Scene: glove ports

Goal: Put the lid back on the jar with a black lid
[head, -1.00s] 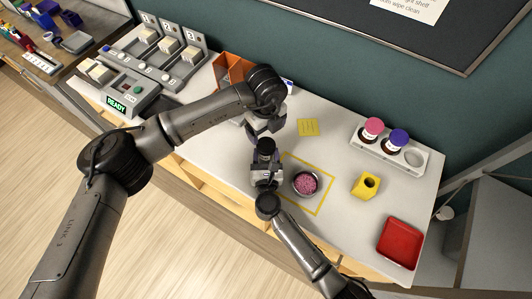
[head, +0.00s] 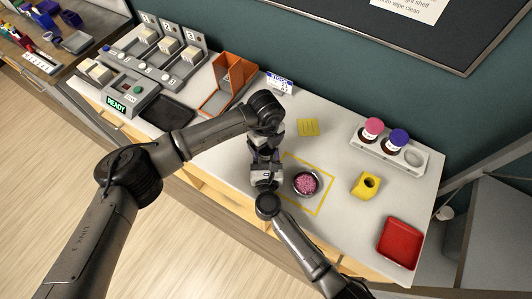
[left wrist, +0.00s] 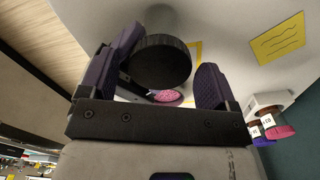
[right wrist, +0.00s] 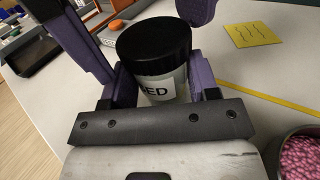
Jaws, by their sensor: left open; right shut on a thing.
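The jar (right wrist: 165,85) is a clear jar with a white label ending in "ED", upright in the right wrist view. Its black lid (right wrist: 155,45) sits level on top; I cannot tell whether it is tightened. My right gripper (right wrist: 160,88) is shut on the jar's body. My left gripper (head: 264,180) is open, with its purple fingers on either side of the black lid, which also shows in the left wrist view (left wrist: 160,62). In the head view my arms hide the jar and lid.
A bowl of pink grains (head: 305,183) stands just right of the grippers, inside a yellow outline. An orange bin (head: 229,80) stands behind left.

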